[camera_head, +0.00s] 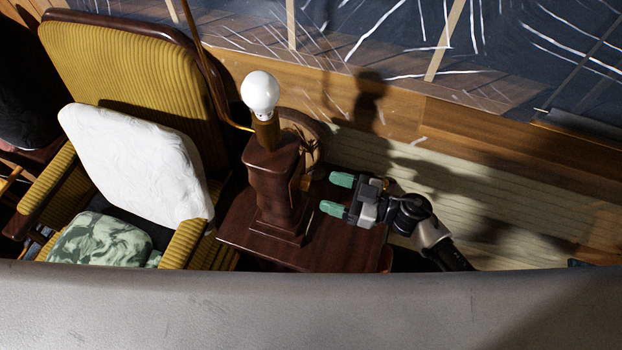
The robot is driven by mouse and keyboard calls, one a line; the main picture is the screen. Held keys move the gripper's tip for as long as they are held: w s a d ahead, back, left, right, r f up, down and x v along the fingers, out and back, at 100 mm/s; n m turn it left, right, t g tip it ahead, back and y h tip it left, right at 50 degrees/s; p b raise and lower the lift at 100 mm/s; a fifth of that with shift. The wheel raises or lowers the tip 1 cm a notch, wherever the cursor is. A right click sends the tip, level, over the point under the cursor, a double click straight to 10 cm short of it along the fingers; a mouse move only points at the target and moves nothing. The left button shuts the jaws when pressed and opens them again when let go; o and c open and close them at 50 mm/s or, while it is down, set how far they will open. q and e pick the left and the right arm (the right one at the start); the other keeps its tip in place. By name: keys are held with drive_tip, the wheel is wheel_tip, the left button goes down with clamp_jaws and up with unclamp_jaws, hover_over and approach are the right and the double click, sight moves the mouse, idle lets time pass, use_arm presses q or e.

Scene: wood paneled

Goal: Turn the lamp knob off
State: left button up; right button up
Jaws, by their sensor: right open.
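The lamp (272,190) stands on a dark wooden side table (340,252). It has a square dark wood base and a bare white bulb (260,93) on top. A small brass-coloured part shows on the right side of its post, but I cannot tell whether it is the knob. My right gripper (337,194) comes in from the right, with two green fingertips apart and nothing between them. It is to the right of the lamp post, pointing left towards it, with a visible gap. My left gripper is not in view.
A yellow corduroy armchair (130,75) with a white cushion (140,165) and a green patterned cushion (100,242) stands left of the table. A round wooden object (305,135) is behind the lamp. A grey surface (300,310) crosses the front.

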sight(305, 183)
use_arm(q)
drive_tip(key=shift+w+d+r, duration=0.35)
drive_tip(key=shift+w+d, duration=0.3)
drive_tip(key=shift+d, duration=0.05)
use_arm(e)
drive_tip(key=x, duration=0.5)
drive_tip(key=shift+w+a, duration=0.2)
drive_tip(key=c, duration=0.9)
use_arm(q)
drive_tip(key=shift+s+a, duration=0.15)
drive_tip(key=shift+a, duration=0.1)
use_arm(e)
drive_tip(key=shift+c, duration=0.2)
